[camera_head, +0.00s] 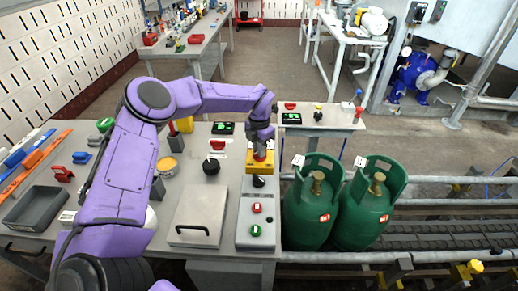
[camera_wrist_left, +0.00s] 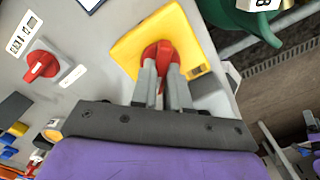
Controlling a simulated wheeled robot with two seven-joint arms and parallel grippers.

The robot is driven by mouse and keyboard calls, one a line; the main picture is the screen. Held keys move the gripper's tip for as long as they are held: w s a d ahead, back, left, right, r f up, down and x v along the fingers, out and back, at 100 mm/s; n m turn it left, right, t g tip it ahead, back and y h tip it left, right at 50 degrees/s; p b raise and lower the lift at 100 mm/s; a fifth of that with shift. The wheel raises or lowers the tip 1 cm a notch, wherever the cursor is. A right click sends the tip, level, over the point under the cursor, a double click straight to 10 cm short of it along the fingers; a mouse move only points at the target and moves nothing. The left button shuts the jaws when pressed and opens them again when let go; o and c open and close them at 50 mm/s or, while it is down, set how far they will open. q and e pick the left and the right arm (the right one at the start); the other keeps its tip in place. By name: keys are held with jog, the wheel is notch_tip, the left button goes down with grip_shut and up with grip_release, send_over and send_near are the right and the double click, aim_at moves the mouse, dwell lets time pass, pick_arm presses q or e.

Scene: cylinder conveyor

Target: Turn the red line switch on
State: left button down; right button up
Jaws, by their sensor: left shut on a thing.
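The red line switch (camera_wrist_left: 158,49) is a red rotary knob on a yellow plate (camera_wrist_left: 126,50). In the head view the yellow plate (camera_head: 250,167) lies at the right side of the workbench, and a little of the red knob (camera_head: 259,156) shows below the gripper. My left gripper (camera_head: 261,147) reaches down over it from above. In the left wrist view its two grey fingers (camera_wrist_left: 165,78) are closed on the knob, which they partly hide. My right gripper is not in view.
Another red knob (camera_wrist_left: 41,66) sits on the grey panel. A control box (camera_head: 256,241) with a red and a green button stands below the yellow plate. A grey lidded box (camera_head: 199,214) is nearby.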

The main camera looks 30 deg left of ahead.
pick_arm(q)
jog(key=shift+f+n+b, duration=0.25)
jog(key=shift+n+b, duration=1.45)
jog(key=n+b, duration=0.4)
jog(key=n, duration=0.1)
jog(key=shift+n, duration=0.3)
jog(key=n+b, duration=0.5)
jog(key=shift+w, duration=0.1)
jog(key=shift+r+n+b, duration=0.2)
jog(key=shift+n+b, duration=1.2)
jog(key=shift+n, duration=0.6)
